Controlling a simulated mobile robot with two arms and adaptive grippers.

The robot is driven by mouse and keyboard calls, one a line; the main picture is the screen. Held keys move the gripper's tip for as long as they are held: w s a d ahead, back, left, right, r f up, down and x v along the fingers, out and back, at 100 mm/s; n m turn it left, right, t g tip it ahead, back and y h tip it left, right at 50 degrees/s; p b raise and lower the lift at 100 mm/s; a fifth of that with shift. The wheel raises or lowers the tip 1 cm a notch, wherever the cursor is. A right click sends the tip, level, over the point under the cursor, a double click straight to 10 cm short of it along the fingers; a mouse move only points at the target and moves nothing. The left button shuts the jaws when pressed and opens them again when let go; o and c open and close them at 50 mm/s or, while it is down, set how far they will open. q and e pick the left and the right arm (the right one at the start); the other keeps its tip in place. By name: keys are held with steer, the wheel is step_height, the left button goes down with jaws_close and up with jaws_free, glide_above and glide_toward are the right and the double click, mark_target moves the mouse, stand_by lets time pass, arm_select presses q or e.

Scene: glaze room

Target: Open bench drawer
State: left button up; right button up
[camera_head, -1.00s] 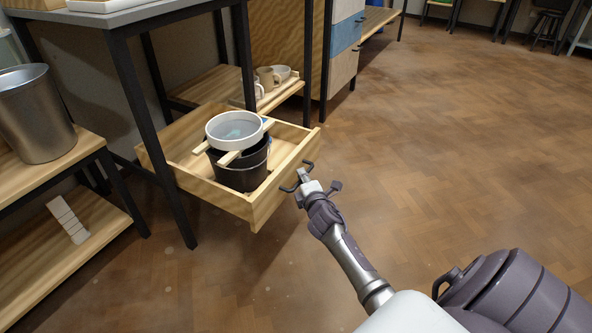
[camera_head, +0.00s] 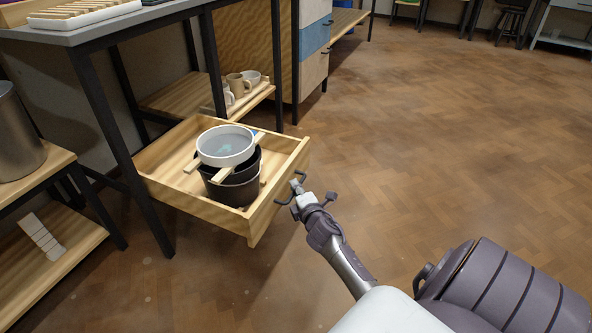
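The bench drawer (camera_head: 197,208) is a light wooden box, pulled well out from under the grey-topped bench (camera_head: 120,27). Its front panel (camera_head: 279,194) faces right and carries a dark bar handle (camera_head: 283,203). A dark bucket (camera_head: 236,192) stands in the drawer, with a white round vessel (camera_head: 226,158) above it and wooden strips between them. My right gripper (camera_head: 297,186) is at the handle, its light fingertips seemingly closed around the bar. The fingers partly hide the handle's middle. My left gripper is out of view.
A low wooden shelf (camera_head: 50,262) with a metal bin (camera_head: 16,140) stands at the left. Black bench legs (camera_head: 122,160) rise beside the drawer. Mugs (camera_head: 238,86) sit on a shelf behind it. The wooden floor (camera_head: 430,150) to the right is open.

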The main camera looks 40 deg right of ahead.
steer(key=o, duration=0.4)
steer(key=v, duration=1.2)
steer(key=shift+f, duration=0.1)
